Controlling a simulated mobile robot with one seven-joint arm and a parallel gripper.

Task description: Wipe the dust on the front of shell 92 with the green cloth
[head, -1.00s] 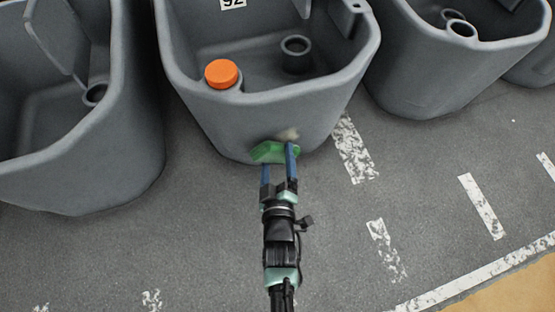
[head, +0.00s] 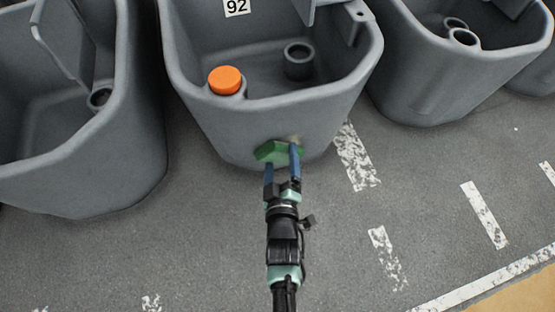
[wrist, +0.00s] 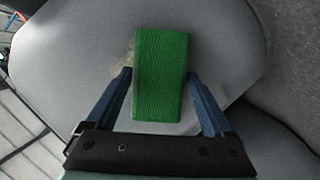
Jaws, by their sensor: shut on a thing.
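Shell 92 (head: 215,122) is a grey, open-topped tub with a "92" label (head: 237,7) on its inner back wall. My gripper (head: 282,160) is shut on the green cloth (head: 270,152) and holds it at the lower front of the shell. In the wrist view the cloth (wrist: 160,75) lies between my two blue fingers, in front of the grey shell wall (wrist: 75,65). A faint tan dust patch (wrist: 124,66) shows just left of the cloth there. In the head view a little dust (head: 295,138) shows at the cloth's upper right edge. Any dust behind the cloth is hidden.
An orange cap (head: 225,80) sits inside shell 92 at its front left. Similar grey shells stand close on the left (head: 90,165) and right (head: 430,95). The grey floor (head: 190,240) in front is clear, with worn white markings.

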